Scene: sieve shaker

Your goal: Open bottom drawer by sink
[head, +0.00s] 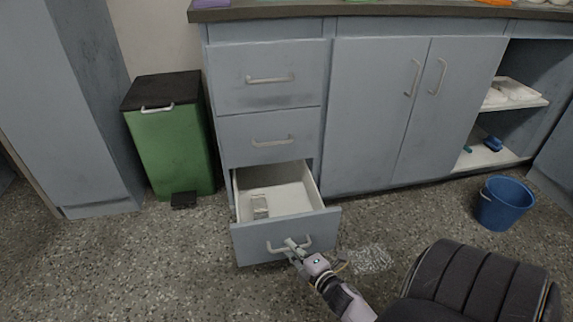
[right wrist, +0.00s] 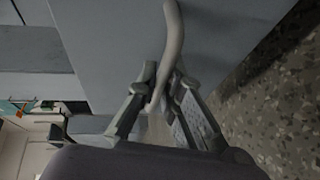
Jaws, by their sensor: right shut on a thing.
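The bottom drawer (head: 285,234) of the grey-blue cabinet is pulled out well, and its white inside shows with a small pale object (head: 260,206) in it. My right gripper (head: 292,247) is at the drawer's front, shut on its pale bar handle (head: 276,251). In the right wrist view the handle (right wrist: 172,40) runs between the two fingers of the gripper (right wrist: 158,88), against the grey drawer front (right wrist: 110,45). My left gripper is in neither view. The sink does not show.
Two closed drawers (head: 268,77) are above. A green pedal bin (head: 170,150) stands left of the drawers. A double-door cupboard (head: 385,120) is to the right, with a blue bucket (head: 503,205) on the speckled floor. Floor in front of the drawer is free at left.

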